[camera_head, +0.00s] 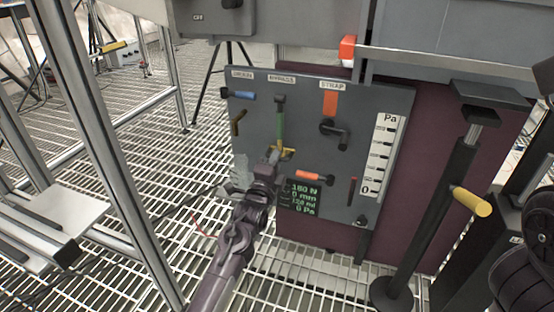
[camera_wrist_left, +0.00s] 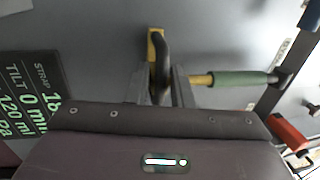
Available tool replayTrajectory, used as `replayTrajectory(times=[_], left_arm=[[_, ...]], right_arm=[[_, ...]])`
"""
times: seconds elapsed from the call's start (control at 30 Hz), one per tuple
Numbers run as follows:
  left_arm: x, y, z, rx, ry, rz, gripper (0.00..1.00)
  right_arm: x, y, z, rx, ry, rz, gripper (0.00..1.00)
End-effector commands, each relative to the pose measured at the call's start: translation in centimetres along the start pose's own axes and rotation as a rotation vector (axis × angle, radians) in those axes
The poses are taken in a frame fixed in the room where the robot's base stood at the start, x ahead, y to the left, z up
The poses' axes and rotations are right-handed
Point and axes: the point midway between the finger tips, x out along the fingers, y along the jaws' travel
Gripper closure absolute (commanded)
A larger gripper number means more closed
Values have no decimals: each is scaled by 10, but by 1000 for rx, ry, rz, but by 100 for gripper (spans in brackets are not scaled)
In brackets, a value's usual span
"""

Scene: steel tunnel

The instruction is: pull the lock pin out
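The lock pin shows in the left wrist view as a dark curved handle (camera_wrist_left: 161,55) in front of a yellow bracket (camera_wrist_left: 154,44) on the grey panel. My left gripper (camera_wrist_left: 161,80) has its two fingers close on either side of this handle and appears shut on it. In the head view my left gripper (camera_head: 273,158) is at the panel, just below the lever with the green grip (camera_head: 280,125). The gripper hides most of the pin there, and a yellow part (camera_head: 288,152) shows beside it.
The grey panel (camera_head: 395,100) also carries a blue handle (camera_head: 242,96), a black crank (camera_head: 333,129), an orange handle (camera_head: 310,176) and a readout (camera_head: 301,197). A black post with a yellow grip (camera_head: 472,201) stands at right. A metal frame post (camera_head: 100,130) stands left of my arm.

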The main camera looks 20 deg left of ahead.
Motion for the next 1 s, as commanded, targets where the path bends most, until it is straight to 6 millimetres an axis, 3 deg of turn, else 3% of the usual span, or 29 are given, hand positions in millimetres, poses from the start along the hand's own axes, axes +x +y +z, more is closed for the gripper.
replayTrajectory(times=[0.03, 0.13, 0.43, 0.7, 0.97, 1.0], left_arm=[[0, 0, 0, 0, 0, 0, 87], [0, 0, 0, 0, 0, 0, 100], [0, 1, 0, 0, 0, 0, 100], [-7, 33, 0, 3, 1, 2, 100], [-8, 36, 0, 0, 0, 5, 100], [-8, 37, 0, 0, 0, 6, 87]], right_arm=[[0, 0, 0, 0, 0, 0, 64], [0, 0, 0, 0, 0, 0, 64], [0, 0, 0, 0, 1, 0, 64], [-3, 0, 0, -2, -4, 1, 64], [1, 0, -2, -4, 2, 0, 64], [1, 0, -2, -4, 3, 0, 64]])
